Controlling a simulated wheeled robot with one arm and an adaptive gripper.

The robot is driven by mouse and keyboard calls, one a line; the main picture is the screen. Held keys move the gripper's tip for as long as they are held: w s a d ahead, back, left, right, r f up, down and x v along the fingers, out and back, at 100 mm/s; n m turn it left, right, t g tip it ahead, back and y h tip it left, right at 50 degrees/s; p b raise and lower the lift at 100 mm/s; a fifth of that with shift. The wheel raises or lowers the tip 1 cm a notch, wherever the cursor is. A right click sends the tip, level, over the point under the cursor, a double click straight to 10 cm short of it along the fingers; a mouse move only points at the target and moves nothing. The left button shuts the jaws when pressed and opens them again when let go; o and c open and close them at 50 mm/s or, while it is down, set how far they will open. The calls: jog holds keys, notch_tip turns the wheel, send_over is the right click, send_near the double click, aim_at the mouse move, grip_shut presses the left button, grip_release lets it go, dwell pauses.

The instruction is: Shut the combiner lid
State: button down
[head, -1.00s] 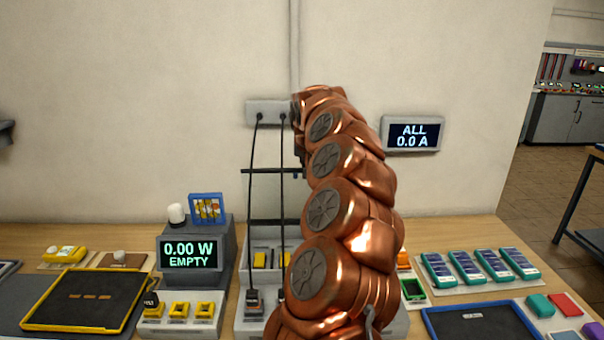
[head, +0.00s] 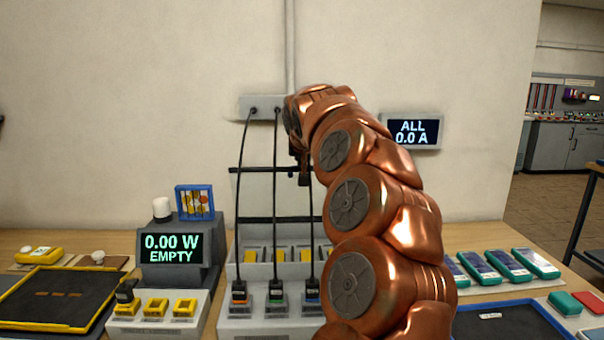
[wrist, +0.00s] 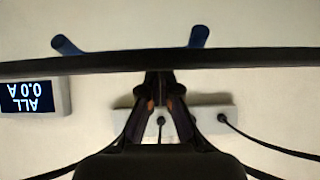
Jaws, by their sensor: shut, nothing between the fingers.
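The combiner (head: 232,270) is a grey box on the bench, with yellow parts inside and several dark plugs and cables at its front. Its lid appears to stand raised behind it; a thin dark bar (head: 262,170), likely its top edge, shows above the box. The same bar crosses the wrist view (wrist: 260,60), with two blue stubs beyond it. My gripper (head: 304,183) is shut and empty, pointing down at the bar. In the wrist view its fingertips (wrist: 160,86) meet beside the bar; I cannot tell whether they touch it. My arm hides the combiner's right part.
A wall outlet (head: 262,108) feeds black cables that hang down in front of the bar. A display reading 0.00 W EMPTY (head: 170,249) stands left. A wall display reads ALL 0.0 A (head: 412,132). Trays and battery packs (head: 505,266) lie at the right.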

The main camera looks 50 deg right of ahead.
jog(key=s+a+f+t+h+b, duration=0.4)
jog(key=s+a+f+b, duration=0.4)
jog(key=b, duration=2)
jog(key=shift+s+a+f, duration=0.35)
jog(key=shift+s+a, duration=0.3)
jog(key=shift+a, duration=0.1)
